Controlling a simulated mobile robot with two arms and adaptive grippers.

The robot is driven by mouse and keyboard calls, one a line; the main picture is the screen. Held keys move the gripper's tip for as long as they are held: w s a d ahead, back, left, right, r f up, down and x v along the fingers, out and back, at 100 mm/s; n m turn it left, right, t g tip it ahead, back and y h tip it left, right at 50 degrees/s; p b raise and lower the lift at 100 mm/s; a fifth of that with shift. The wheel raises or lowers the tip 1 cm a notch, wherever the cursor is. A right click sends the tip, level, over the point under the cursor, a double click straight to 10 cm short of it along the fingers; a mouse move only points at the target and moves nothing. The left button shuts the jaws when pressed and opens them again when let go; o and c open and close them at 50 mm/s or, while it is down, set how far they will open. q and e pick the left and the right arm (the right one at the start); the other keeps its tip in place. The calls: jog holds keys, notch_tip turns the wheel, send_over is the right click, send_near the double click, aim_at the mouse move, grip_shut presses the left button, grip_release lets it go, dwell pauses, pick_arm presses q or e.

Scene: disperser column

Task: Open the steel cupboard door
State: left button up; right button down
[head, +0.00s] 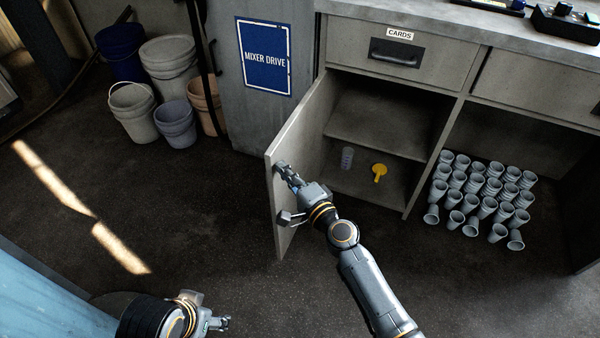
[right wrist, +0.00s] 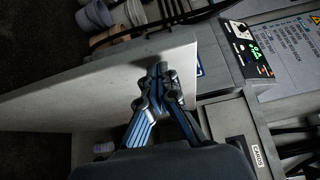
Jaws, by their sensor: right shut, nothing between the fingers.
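The steel cupboard door (head: 305,135) stands wide open, swung out toward me from the left side of the cupboard (head: 425,160). My right gripper (head: 283,170) is at the door's inner face, near its free edge. In the right wrist view the fingers (right wrist: 160,72) are together with nothing between them, in front of the pale door panel (right wrist: 80,90). Whether the tips touch it is hard to tell. My left gripper (head: 222,323) is low at the left, away from the door; its jaws are too small to judge. The door's outer face is hidden in the head view.
Inside the open compartment are a clear container (head: 347,158) and a yellow object (head: 379,172). Several buckets (head: 131,112) stand at the back left. The floor left of the door is clear.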

aim_at(273, 168)
jog(key=shift+w+a, duration=0.25)
jog(key=shift+a, duration=0.55)
jog(key=shift+w+a, duration=0.2)
jog(key=shift+a, duration=0.55)
